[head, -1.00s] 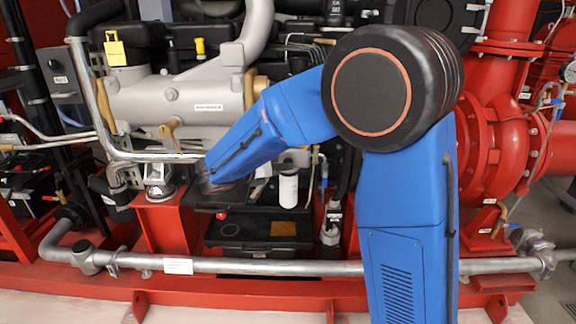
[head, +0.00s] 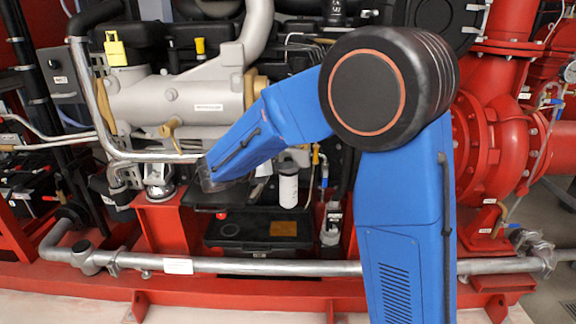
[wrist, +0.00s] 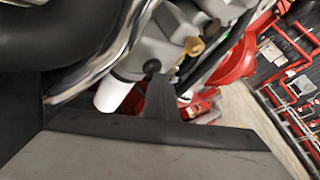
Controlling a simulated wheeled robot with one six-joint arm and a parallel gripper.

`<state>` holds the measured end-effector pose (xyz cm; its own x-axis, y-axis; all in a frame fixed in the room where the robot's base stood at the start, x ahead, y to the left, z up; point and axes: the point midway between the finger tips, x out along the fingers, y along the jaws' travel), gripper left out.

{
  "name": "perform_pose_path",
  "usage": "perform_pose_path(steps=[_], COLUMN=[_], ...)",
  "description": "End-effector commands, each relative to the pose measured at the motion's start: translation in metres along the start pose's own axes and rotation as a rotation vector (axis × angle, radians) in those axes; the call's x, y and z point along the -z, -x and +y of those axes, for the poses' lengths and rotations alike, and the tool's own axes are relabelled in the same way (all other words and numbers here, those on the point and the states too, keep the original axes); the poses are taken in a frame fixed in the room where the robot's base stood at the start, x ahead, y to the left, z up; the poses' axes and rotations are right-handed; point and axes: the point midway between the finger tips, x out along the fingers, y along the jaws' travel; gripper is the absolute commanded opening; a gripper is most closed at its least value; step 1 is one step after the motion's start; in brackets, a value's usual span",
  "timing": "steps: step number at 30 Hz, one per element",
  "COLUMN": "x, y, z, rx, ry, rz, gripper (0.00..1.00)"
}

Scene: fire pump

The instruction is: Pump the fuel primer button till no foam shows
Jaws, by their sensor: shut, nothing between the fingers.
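My gripper (wrist: 160,82) is shut and empty; its dark fingers point away from the wrist camera towards the engine. Just at the fingertips in the wrist view is a small round black knob (wrist: 152,67), which may be the primer button. I cannot tell whether the fingers touch it. A white filter canister (wrist: 113,92) hangs to the left of the fingers. In the head view a white canister (head: 288,188) stands right of my gripper (head: 206,186), whose tips are hard to make out there. No foam can be made out in either view.
A grey metal pipe (wrist: 88,72) runs close to the fingers on the left in the wrist view. A brass-coloured fitting (wrist: 194,46) is near the tips. The red pump casing (head: 495,150) stands right of my arm. A silver pipe (head: 320,268) crosses low in front.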

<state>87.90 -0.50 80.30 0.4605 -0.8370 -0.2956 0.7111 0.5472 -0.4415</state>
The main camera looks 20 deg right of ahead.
Motion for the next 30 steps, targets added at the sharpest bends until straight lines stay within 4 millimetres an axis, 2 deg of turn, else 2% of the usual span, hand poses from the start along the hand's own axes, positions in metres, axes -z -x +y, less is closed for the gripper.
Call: perform_pose_path(steps=[30], x=[0.013], y=[0.018], z=[-0.013], rx=[0.0], ry=[0.0], rz=[0.0], gripper=[0.0])
